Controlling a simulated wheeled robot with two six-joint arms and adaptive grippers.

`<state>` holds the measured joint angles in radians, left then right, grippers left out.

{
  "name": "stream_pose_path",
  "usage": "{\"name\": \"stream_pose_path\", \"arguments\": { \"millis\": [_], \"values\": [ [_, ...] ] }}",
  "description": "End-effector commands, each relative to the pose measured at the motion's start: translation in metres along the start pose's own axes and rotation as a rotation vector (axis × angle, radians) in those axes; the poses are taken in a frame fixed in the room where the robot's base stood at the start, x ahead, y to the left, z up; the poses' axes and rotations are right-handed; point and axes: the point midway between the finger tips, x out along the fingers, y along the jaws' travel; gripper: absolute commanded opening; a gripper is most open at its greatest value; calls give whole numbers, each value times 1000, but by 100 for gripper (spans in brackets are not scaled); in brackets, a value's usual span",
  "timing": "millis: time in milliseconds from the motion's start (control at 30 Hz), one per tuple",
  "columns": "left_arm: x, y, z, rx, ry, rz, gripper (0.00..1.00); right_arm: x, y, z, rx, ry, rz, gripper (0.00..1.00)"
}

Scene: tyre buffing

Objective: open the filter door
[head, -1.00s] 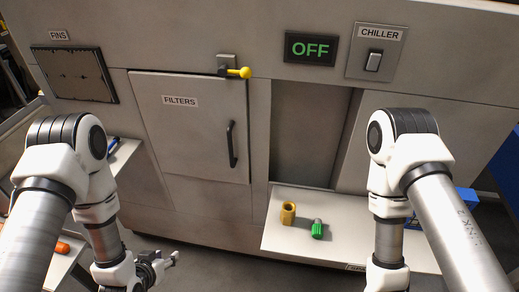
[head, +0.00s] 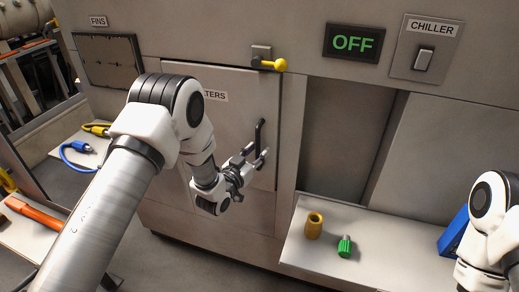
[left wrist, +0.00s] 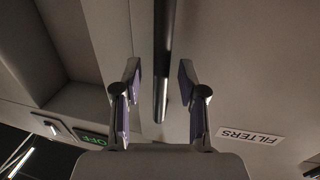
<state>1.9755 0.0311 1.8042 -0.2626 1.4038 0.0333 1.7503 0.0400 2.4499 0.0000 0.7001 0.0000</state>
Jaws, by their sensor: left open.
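The filter door (head: 235,125) is a grey panel and looks shut, its "FILTERS" label (head: 215,96) partly hidden by my left arm. It also shows in the left wrist view (left wrist: 240,70), with the label upside down. Its black vertical handle (head: 259,134) is on the door's right side. A latch with a yellow knob (head: 280,65) sits above the door, knob pointing right. My left gripper (head: 254,158) is open at the handle's lower part. In the left wrist view the handle (left wrist: 162,50) runs between the two fingers (left wrist: 159,82), apart from both. My right gripper is out of view.
A shelf (head: 300,245) right of the door holds a yellow part (head: 313,226) and a green part (head: 345,246). A blue box (head: 453,232) stands near my right arm. An "OFF" display (head: 352,43) and chiller switch (head: 424,60) are above.

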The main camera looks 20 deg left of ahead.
Motion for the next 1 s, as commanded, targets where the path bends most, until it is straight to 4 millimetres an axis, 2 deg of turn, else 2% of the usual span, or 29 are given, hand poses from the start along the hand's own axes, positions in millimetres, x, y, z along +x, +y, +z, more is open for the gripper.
{"name": "stream_pose_path", "arguments": {
  "millis": [100,333,433,467,767,1000],
  "values": [
    [11,0,0,0,0,1,41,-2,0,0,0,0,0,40],
    [12,0,1,-1,-1,1,41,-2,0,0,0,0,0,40],
    [12,0,1,-1,-1,0,6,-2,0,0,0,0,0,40],
    [12,0,1,-1,-1,0,0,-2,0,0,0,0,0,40],
    [10,0,1,-1,-2,5,0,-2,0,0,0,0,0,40],
    [-3,0,1,-3,-3,63,0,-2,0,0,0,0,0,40]
  ]
}}
